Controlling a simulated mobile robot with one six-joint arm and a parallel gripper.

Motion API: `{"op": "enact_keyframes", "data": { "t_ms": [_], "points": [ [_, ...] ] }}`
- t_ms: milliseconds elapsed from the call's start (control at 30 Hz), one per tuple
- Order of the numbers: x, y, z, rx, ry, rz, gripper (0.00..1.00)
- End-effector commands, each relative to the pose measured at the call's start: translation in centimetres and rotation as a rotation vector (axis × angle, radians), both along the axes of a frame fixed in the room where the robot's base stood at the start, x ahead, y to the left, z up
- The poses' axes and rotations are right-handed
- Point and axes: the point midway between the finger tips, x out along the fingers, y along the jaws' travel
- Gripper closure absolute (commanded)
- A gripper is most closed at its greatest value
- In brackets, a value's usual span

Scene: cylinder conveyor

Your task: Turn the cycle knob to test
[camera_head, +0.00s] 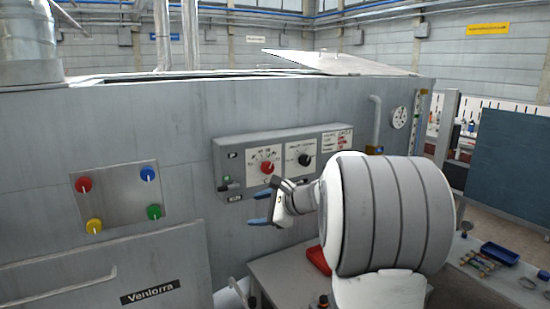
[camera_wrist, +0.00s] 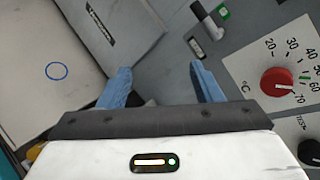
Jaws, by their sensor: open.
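The black knob (camera_head: 304,160) sits on a white dial plate at the right of the grey control panel (camera_head: 229,156). In the wrist view the black knob (camera_wrist: 310,152) is cut by the lower right edge, with small lettering above it that seems to read "TEST". Its pointer setting is too small to tell. A red knob (camera_head: 267,168) with a °C scale is to its left; the red knob (camera_wrist: 277,82) is large in the wrist view. My gripper (camera_head: 264,207) is open and empty, below and left of the black knob, touching neither knob.
Red, blue, yellow and green knobs sit on a plate (camera_head: 122,197) further left. A table (camera_head: 290,280) with a red tray (camera_head: 318,259) is below. A pipe and gauge (camera_head: 399,117) are at right.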

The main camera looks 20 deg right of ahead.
Motion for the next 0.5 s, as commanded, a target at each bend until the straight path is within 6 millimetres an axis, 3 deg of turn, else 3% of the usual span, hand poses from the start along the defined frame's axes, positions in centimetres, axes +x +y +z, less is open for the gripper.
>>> {"op": "enact_keyframes", "data": {
  "t_ms": [33, 100, 200, 300, 400, 500],
  "points": [
    [2.0, -3.8, 1.1, 0.113, -0.021, -0.112, 0.41],
    [4.1, -8.6, 2.3, 0.267, -0.061, -0.248, 0.41],
    [5.8, -15.0, 3.6, 0.456, -0.124, -0.405, 0.41],
    [6.4, -20.0, 4.4, 0.593, -0.180, -0.514, 0.41],
    [6.6, -22.9, 4.8, 0.672, -0.217, -0.573, 0.41],
    [6.9, -24.0, 5.0, 0.707, -0.232, -0.594, 0.41]
  ]
}}
